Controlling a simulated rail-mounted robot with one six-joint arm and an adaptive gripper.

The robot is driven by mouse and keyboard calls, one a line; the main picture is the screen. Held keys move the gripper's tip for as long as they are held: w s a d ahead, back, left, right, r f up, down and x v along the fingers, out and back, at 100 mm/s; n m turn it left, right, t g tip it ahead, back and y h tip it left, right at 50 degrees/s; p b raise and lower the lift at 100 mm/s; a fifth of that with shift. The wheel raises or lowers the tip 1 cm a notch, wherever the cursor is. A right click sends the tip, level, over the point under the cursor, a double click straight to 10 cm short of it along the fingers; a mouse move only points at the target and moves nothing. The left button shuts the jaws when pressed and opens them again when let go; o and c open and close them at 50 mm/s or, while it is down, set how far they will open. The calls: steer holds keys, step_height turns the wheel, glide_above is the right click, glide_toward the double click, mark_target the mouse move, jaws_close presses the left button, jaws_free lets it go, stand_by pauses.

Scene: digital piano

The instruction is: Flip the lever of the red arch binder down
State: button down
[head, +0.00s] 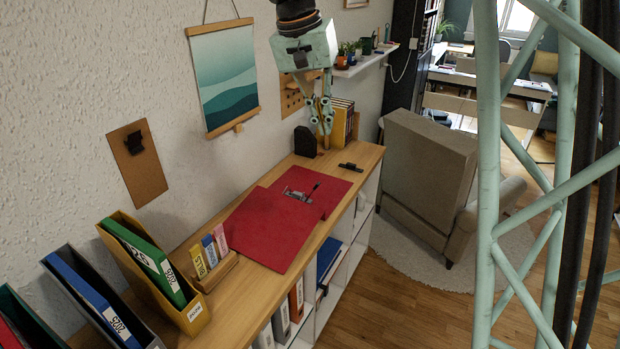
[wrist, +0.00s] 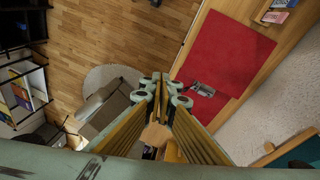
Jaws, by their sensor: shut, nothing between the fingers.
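The red arch binder (head: 270,228) lies open and flat on the wooden shelf top. Its metal arch mechanism with the lever (head: 302,192) sits near the far right part of the binder. In the wrist view the red binder (wrist: 228,60) and its mechanism (wrist: 202,89) lie beyond the fingertips, to the right. My gripper (head: 325,128) hangs above the far end of the shelf, past the binder, and is shut and empty. In the wrist view my gripper (wrist: 160,82) points down with its fingers together, apart from the binder. The lever's exact angle is too small to tell.
A black bookend (head: 305,142) and yellow books (head: 342,122) stand near my gripper. A small black object (head: 350,167) lies beside the binder. A wooden holder (head: 213,270) and magazine files (head: 150,270) stand at the near end. An armchair (head: 425,180) stands right of the shelf.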

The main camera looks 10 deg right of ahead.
steer(key=w+a+f+m+h+p, duration=0.1)
steer(key=w+a+f+p, duration=0.1)
steer(key=w+f, duration=0.8)
steer(key=w+a+f+m+g+h+p, duration=0.1)
steer(key=w+a+f, duration=0.3)
steer(key=w+f, duration=0.6)
steer(key=shift+w+a+m+h+p, duration=0.15)
steer(key=shift+w+m+h+p, duration=0.25)
steer(key=shift+w+m, duration=0.8)
steer(key=shift+w+n, duration=0.35)
steer(key=shift+n, duration=0.05)
steer(key=shift+f, duration=0.15)
steer(key=s+d+p+x, duration=0.1)
steer(key=s+x, duration=0.1)
steer(key=x, duration=1)
steer(key=shift+d, duration=0.2)
steer(key=shift+f, duration=0.1)
